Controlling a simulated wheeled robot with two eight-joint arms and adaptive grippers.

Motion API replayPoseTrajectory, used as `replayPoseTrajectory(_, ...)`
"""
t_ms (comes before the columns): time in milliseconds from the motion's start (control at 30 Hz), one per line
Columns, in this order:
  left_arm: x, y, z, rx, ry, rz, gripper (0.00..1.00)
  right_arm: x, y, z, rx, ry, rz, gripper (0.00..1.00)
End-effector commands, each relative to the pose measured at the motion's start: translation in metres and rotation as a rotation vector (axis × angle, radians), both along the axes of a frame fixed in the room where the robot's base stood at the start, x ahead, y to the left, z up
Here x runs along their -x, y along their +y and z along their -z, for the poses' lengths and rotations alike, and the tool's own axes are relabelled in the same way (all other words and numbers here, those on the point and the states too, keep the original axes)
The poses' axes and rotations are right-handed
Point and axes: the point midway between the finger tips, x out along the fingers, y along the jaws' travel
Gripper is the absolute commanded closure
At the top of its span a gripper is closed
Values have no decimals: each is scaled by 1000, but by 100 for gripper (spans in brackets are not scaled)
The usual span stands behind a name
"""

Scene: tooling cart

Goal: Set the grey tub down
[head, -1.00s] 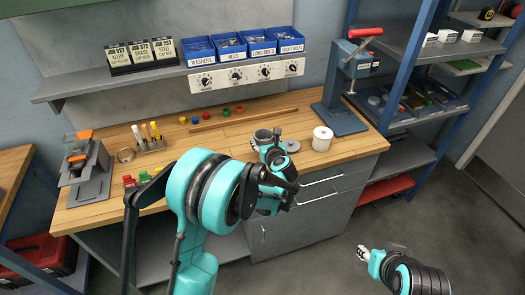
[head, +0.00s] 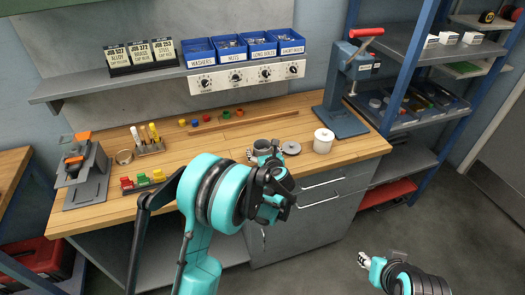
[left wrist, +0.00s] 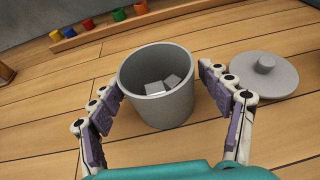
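The grey tub (left wrist: 158,88) stands upright on the wooden bench, without its lid, with some small pale metal pieces inside. It also shows in the head view (head: 266,145), partly hidden by my left gripper. My left gripper (left wrist: 166,108) is open, with one purple-padded finger on each side of the tub and gaps between pads and wall. It shows in the head view (head: 264,159) at the bench's front. A grey knobbed lid (left wrist: 264,75) lies flat to the right of the tub. My right gripper (head: 363,260) hangs low over the floor; its finger state is unclear.
Marker holder (head: 150,147) and coloured blocks (head: 143,181) are on the left. Bench between is clear.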

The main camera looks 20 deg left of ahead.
Motion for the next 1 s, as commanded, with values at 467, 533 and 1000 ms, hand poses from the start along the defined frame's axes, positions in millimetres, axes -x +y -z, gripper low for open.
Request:
replayPoseTrajectory(467,19,-12,-14,-2,0,4,22,0,0,-11,0,0,0,60)
replayPoseTrajectory(533,32,-19,-19,-1,0,4,22,0,0,-14,0,0,0,60)
replayPoseTrajectory(1000,95,-54,-47,-7,-3,6,22,0,0,-29,0,0,0,60)
